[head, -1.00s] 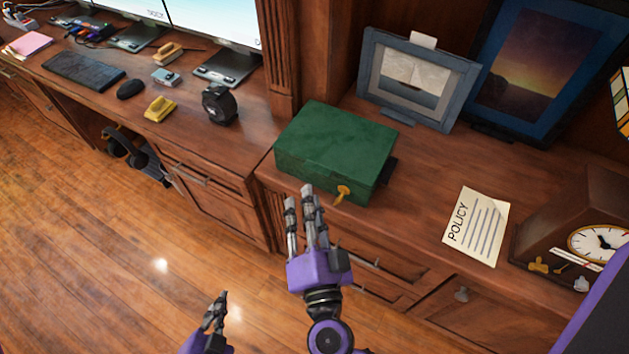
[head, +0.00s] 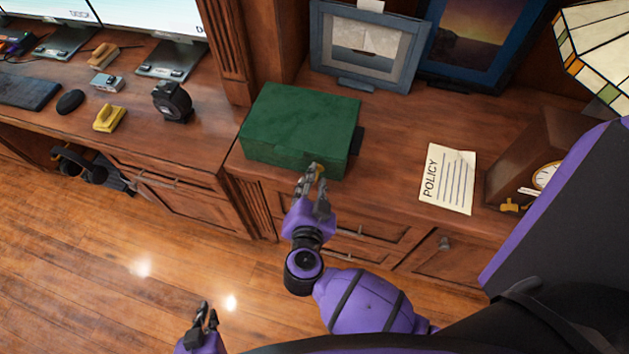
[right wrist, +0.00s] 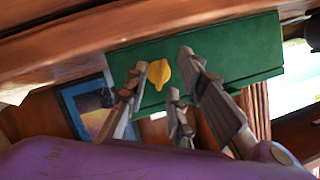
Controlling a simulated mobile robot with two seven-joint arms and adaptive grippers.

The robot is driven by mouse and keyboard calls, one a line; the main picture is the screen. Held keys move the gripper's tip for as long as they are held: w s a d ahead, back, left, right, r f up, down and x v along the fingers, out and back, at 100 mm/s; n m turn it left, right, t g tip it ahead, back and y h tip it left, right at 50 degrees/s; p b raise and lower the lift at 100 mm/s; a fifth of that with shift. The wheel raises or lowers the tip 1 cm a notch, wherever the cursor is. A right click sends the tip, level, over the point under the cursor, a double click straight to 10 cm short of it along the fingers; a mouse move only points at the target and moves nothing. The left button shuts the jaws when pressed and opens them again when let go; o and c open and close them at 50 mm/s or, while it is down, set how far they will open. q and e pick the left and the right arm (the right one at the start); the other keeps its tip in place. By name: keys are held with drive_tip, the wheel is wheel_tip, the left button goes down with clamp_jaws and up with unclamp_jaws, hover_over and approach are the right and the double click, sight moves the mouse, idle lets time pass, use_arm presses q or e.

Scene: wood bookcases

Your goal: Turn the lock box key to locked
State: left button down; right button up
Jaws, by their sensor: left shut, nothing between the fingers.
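The green lock box (head: 300,122) sits closed on the wooden cabinet top. Its golden key (head: 319,169) is in the front face, partly covered by my right gripper in the head view. My right gripper (head: 311,180) is at the key. In the right wrist view, the key (right wrist: 158,73) shows its flat bow between the fingers of the right gripper (right wrist: 161,67); the fingers stand apart with visible gaps on both sides. My left gripper (head: 205,312) is shut and empty, low over the floor, well away from the box.
A policy sheet (head: 449,179) lies right of the box, with a wooden clock (head: 530,165) beyond it. A framed boat picture (head: 366,47) stands behind. A black tape measure (head: 172,102) is on the desk to the left. The floor in front is clear.

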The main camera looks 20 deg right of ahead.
drive_tip(key=shift+w+d+f, duration=0.1)
drive_tip(key=shift+w, duration=0.15)
clamp_jaws()
